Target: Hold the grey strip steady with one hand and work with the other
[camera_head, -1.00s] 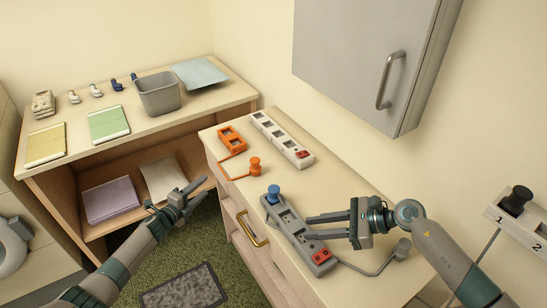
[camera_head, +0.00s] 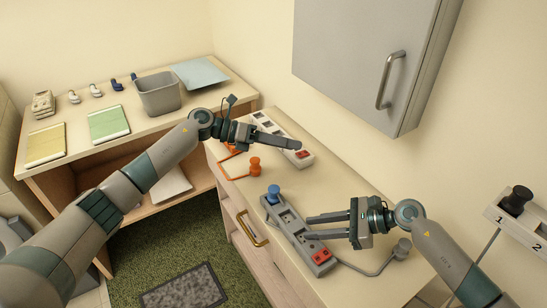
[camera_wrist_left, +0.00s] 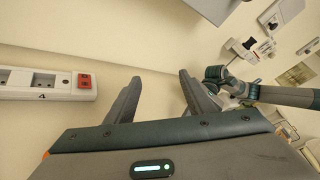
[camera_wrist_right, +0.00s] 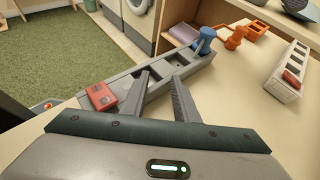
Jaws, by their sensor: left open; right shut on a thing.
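The grey strip (camera_head: 284,215) lies slantwise on the light cabinet top, with a red switch (camera_head: 320,256) at its near end. A blue plug (camera_head: 274,193) stands at its far end; it also shows in the right wrist view (camera_wrist_right: 205,40). My right gripper (camera_head: 307,228) reaches in from the right and is shut on the grey strip across its middle. My left gripper (camera_head: 291,143) is open and empty, above the cabinet top near the white strip (camera_head: 301,158). In the left wrist view, the white strip (camera_wrist_left: 40,84) is left of the fingers, apart from them.
An orange plug (camera_head: 255,166) stands on the cabinet top, corded to an orange strip (camera_head: 230,148) partly hidden by my left arm. A grey cord with a grey plug (camera_head: 403,247) lies right of the grey strip. A grey wall cabinet (camera_head: 365,60) hangs above.

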